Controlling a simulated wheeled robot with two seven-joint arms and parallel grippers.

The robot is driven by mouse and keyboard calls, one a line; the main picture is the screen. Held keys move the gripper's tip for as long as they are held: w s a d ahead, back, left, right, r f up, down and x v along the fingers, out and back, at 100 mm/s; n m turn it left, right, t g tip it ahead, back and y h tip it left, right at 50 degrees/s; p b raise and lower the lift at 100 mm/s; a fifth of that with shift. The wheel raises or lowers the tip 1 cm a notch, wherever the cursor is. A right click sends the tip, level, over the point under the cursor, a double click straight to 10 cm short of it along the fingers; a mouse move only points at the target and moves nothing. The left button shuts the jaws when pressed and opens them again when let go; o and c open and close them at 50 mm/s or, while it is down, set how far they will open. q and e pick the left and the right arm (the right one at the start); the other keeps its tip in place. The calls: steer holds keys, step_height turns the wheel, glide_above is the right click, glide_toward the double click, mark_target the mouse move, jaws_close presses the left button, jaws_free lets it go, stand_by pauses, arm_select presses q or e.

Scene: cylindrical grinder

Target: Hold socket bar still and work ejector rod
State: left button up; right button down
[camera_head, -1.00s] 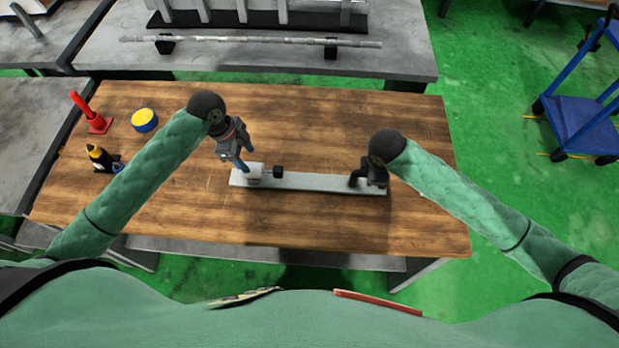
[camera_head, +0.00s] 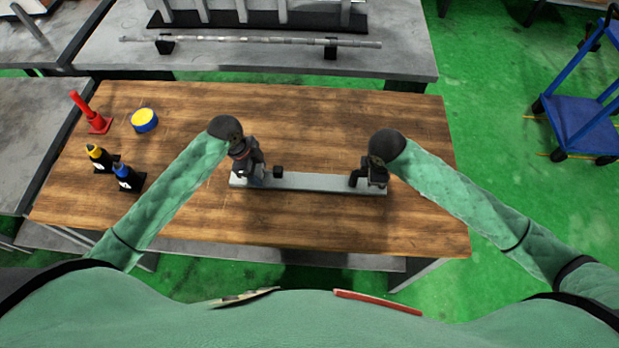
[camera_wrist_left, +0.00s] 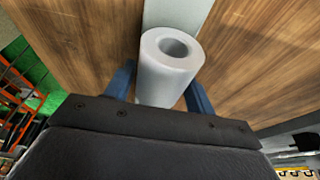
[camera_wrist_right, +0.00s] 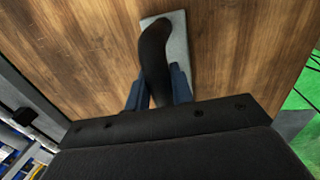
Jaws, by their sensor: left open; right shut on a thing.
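The socket bar (camera_head: 318,184) is a long flat grey bar lying on the wooden table. A pale hollow cylinder, the socket (camera_wrist_left: 166,72), stands at its left end. A short black knob (camera_head: 277,172), seemingly the ejector rod's end, sticks out right of the socket. My left gripper (camera_head: 250,180) is open, its blue fingers on either side of the socket; contact cannot be told. My right gripper (camera_head: 366,181) is shut on a black curved handle (camera_wrist_right: 153,50) at the bar's right end. In the head view my left gripper mostly hides the socket.
On the table (camera_head: 300,225) at left stand a red object (camera_head: 98,122), a yellow-and-blue round container (camera_head: 144,120) and two dark bottles, one yellow-topped (camera_head: 98,157), one blue (camera_head: 127,177). A bench with a long rod (camera_head: 250,41) lies behind. The table's middle front is clear.

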mark_target(267, 171)
arm_select(q)
steer(key=c, duration=0.8)
steer(key=shift+d, duration=0.1)
steer(key=shift+d, duration=0.1)
steer(key=shift+d, duration=0.8)
arm_select(e)
steer(key=shift+a, duration=0.15)
arm_select(q)
steer(key=shift+d, duration=0.55)
arm_select(e)
steer(key=shift+s, duration=0.1)
